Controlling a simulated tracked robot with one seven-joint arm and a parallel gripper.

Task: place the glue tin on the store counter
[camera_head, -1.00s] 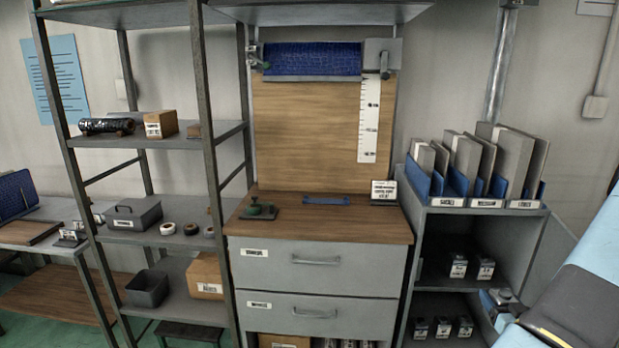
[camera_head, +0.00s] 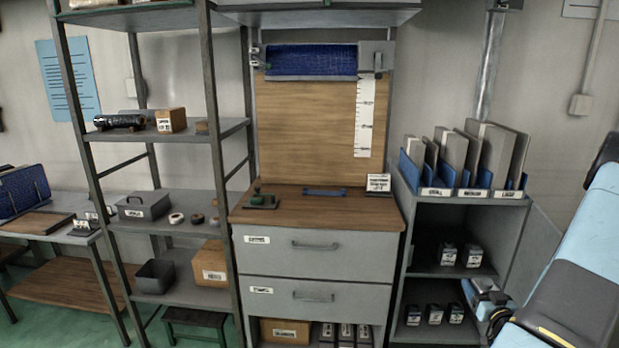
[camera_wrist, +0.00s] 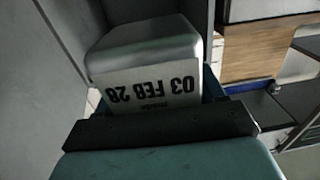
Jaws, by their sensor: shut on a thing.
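My gripper (camera_head: 486,292) is at the lower right in the head view, in front of the right side of the grey open cabinet. It is shut on a grey tin (camera_wrist: 145,45), seen close in the wrist view. In the head view I cannot clearly make out the held tin. A wooden counter top (camera_head: 325,215) sits over two grey drawers in the middle, with a small sign (camera_head: 378,183) at its back right.
Several similar labelled tins stand on the cabinet's shelves, such as one tin (camera_head: 448,254). Blue file holders (camera_head: 472,190) top the cabinet.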

